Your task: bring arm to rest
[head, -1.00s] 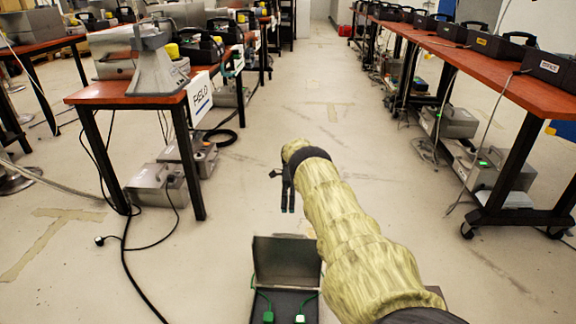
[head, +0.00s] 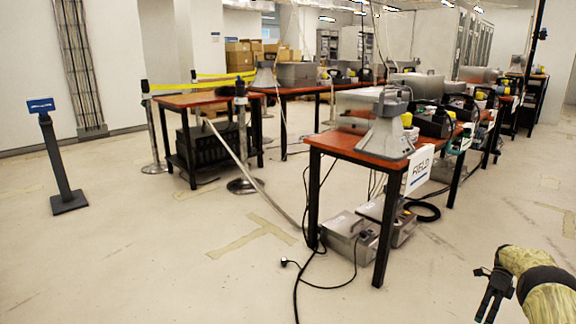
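My gripper (head: 487,305) shows at the lower right edge of the head view, at the end of my sleeved arm (head: 545,285). It points down over bare floor. Its dark fingers are partly cut off by the frame's bottom edge and seen close to edge-on, so their opening is not clear. I see nothing held in the part that shows.
A wooden-topped table (head: 330,142) with a grey horn device and a FIELD sign (head: 419,170) stands at centre right. Grey boxes (head: 350,238) and cables lie beneath it. A blue-topped post (head: 60,165) stands left. Floor at front left is clear.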

